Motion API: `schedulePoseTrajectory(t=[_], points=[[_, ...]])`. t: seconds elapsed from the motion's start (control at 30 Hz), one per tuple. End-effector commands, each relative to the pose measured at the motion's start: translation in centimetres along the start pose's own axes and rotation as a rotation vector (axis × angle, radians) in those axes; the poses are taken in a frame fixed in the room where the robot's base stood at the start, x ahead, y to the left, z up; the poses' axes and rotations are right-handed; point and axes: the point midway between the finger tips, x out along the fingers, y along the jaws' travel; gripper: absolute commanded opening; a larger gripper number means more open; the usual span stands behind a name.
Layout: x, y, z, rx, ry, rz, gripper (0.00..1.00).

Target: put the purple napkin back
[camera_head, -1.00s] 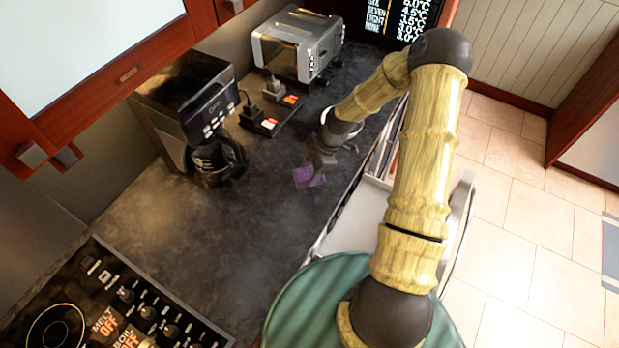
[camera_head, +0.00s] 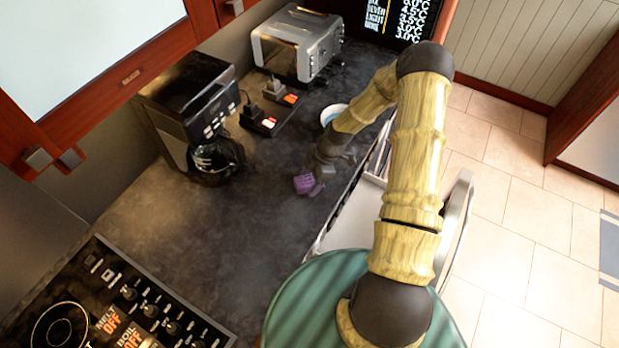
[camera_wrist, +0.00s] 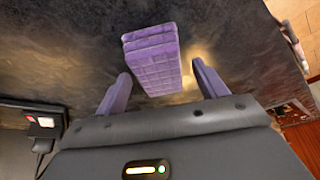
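The purple napkin (camera_head: 304,184) is a small folded piece with a grid pattern, at the counter near its front edge. In the wrist view the napkin (camera_wrist: 154,62) lies between my two fingers. My gripper (camera_head: 314,184) is at the napkin; in the wrist view its fingers (camera_wrist: 160,72) are spread on either side, with a clear gap on the right and a narrow one on the left. An open drawer (camera_head: 345,220) is below the counter edge, partly hidden by my arm. Whether the napkin touches the counter is hard to tell.
A coffee maker (camera_head: 190,105) stands left, a toaster (camera_head: 297,45) at the back, and a power strip with plugs (camera_head: 262,120) between them. A bowl (camera_head: 333,113) is behind my forearm. A stove panel (camera_head: 110,300) fills the lower left. The middle counter is clear.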

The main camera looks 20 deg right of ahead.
Motion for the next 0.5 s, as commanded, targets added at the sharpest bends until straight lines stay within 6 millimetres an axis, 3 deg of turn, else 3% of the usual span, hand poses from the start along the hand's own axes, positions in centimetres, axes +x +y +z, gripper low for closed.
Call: schedulePoseTrajectory(t=[0.27, 0.5], points=[[-0.1, 0.0, 0.0, 0.0, 0.0, 0.0, 0.71], [-1.5, 0.1, 0.1, 0.001, -0.001, 0.003, 0.71]])
